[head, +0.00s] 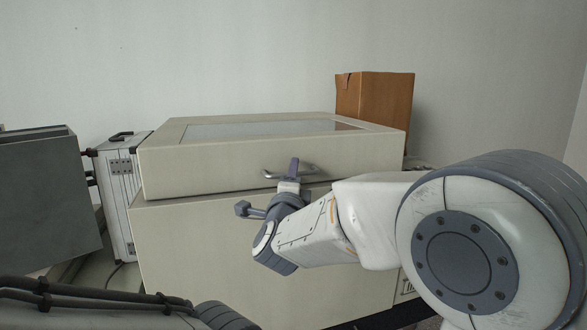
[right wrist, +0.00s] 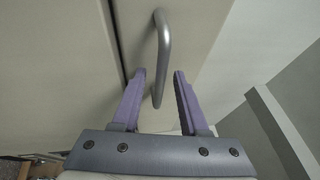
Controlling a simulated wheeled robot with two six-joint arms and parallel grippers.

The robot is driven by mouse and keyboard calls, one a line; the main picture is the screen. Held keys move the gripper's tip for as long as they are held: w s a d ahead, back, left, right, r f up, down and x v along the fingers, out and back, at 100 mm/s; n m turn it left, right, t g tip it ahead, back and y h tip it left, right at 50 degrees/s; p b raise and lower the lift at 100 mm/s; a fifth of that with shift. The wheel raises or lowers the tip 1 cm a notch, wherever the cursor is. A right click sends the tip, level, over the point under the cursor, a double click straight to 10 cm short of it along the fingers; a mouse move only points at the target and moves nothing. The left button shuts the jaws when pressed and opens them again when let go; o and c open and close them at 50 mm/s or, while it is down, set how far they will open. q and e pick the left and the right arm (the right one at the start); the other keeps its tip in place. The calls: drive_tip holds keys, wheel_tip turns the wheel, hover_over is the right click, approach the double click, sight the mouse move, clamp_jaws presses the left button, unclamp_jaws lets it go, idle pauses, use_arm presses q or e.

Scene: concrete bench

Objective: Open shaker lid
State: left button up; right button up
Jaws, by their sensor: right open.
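The shaker is a large beige box, and its lid (head: 210,177) sits on the body (head: 190,240) with a thin seam between them. The lid looks closed. A curved metal handle (head: 272,174) is on the lid's front; the handle also shows in the right wrist view (right wrist: 163,50). My right gripper (head: 292,170) is at the handle. In the right wrist view its two purple fingers (right wrist: 159,77) are apart, with the near end of the handle between them. I cannot tell whether a finger touches it. My left gripper is not in view.
A brown cardboard box (head: 385,100) stands behind the shaker at the right. A silver case (head: 118,190) and a dark grey box (head: 45,200) stand at the left. A pale wall (head: 200,55) is behind. Space above the lid is clear.

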clamp_jaws()
idle(1.5)
